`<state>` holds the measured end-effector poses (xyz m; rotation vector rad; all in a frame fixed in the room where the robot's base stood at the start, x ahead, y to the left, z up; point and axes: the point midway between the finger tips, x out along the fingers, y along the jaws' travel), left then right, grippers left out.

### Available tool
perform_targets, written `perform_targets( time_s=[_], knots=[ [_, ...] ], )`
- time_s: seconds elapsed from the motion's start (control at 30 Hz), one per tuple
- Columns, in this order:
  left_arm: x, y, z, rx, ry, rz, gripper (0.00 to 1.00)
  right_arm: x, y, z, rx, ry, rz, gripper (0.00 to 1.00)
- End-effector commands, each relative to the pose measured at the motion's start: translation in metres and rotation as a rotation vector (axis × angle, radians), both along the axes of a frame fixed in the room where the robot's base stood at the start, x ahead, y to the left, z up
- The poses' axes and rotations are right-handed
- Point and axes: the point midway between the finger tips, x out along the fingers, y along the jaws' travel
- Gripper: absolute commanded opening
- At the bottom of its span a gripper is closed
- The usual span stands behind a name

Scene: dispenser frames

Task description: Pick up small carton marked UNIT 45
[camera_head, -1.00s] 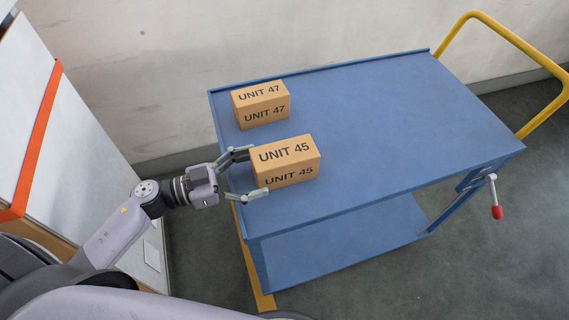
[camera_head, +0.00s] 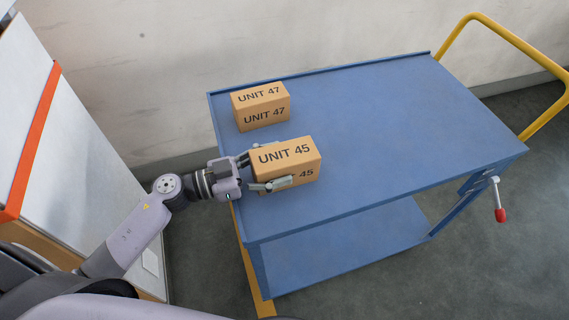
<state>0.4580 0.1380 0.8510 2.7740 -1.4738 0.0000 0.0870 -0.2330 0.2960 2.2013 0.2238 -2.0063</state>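The small carton marked UNIT 45 (camera_head: 286,157) is a tan box on the blue cart's top, near its left edge. My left gripper (camera_head: 268,166) reaches in from the left with its fingers around the carton. One finger lies across the front face and covers part of the lower label; the other is mostly hidden behind the carton. The fingers look closed against its sides. The carton appears to rest on the cart top. My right gripper is not in view.
A similar carton marked UNIT 47 (camera_head: 262,107) stands just behind it. The blue cart (camera_head: 400,120) has a clear top to the right, a lower shelf, a yellow handle (camera_head: 521,44) and a red-tipped lever (camera_head: 499,215). A white cabinet with an orange stripe (camera_head: 38,130) stands at left.

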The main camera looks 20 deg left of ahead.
Motion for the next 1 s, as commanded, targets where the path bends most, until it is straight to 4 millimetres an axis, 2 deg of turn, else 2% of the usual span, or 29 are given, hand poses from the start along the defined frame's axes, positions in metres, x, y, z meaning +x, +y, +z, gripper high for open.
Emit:
perform_targets(
  time_s=[0.07,0.67,1.0],
  knots=[
    [-0.0001,0.0002,-0.0001,0.000,0.000,0.000,0.53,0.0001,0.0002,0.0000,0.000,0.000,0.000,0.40],
    [-0.0001,0.0002,-0.0002,0.001,0.001,0.000,0.13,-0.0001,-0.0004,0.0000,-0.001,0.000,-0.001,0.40],
    [0.0004,0.0004,0.0015,-0.001,-0.002,0.000,0.13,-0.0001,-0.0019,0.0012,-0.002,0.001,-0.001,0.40]
  ],
)
